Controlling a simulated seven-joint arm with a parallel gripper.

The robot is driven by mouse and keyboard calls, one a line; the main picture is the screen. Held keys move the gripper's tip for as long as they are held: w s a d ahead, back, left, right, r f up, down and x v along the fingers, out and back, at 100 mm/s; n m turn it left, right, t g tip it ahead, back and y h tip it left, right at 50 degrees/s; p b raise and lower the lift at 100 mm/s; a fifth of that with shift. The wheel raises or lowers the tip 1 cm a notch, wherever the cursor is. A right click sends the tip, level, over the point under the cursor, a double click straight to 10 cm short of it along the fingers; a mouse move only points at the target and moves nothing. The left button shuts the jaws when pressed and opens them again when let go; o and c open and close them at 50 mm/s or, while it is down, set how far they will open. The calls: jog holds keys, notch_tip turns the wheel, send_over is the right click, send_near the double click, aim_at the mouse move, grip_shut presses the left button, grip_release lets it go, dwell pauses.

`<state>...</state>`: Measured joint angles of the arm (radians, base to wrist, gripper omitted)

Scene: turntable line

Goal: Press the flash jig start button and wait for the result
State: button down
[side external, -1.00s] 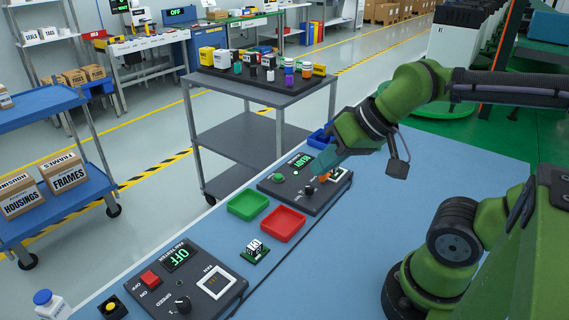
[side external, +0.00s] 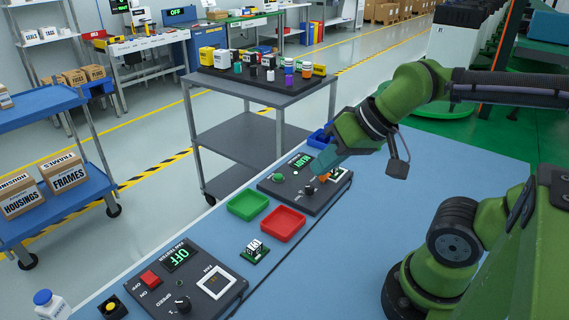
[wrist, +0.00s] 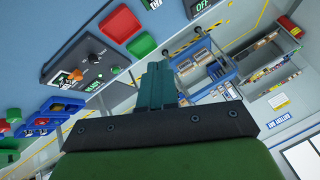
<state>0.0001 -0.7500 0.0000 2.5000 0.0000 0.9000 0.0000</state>
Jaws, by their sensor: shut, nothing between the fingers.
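The flash jig (side external: 300,203) is a dark panel on the blue bench, with a lit green READY display (side external: 301,161). Its green start button (side external: 278,177) is at the left side of the panel. A small knob and an orange part (side external: 324,177) are also on it. My gripper (side external: 314,170) is shut and empty, with its teal fingers over the jig, to the right of the button and apart from it. The wrist view shows the shut fingers (wrist: 158,66) in front, with the jig (wrist: 62,52) and green button (wrist: 117,70) to their left.
A green tray (side external: 248,219) and a red tray (side external: 304,222) lie beside the jig. A small board (side external: 255,252) is nearer. The fan tester (side external: 233,296) reads OFF, front left. A blue bin (side external: 318,144) stands behind the jig. The bench is clear to the right.

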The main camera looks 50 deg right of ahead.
notch_tip(320, 180, down, 3)
jog(key=w+d+m+g, duration=0.1)
jog(key=w+d+m, duration=0.1)
jog(key=w, duration=0.1)
jog(key=m+t, duration=0.3)
jog(key=m, duration=1.6)
send_over(281, 177)
notch_tip(281, 177, down, 8)
jog(key=shift+d+r, duration=0.1)
jog(key=shift+r, duration=0.1)
jog(key=shift+f, duration=4.4)
jog(key=shift+f, duration=0.1)
jog(key=shift+f, duration=0.35)
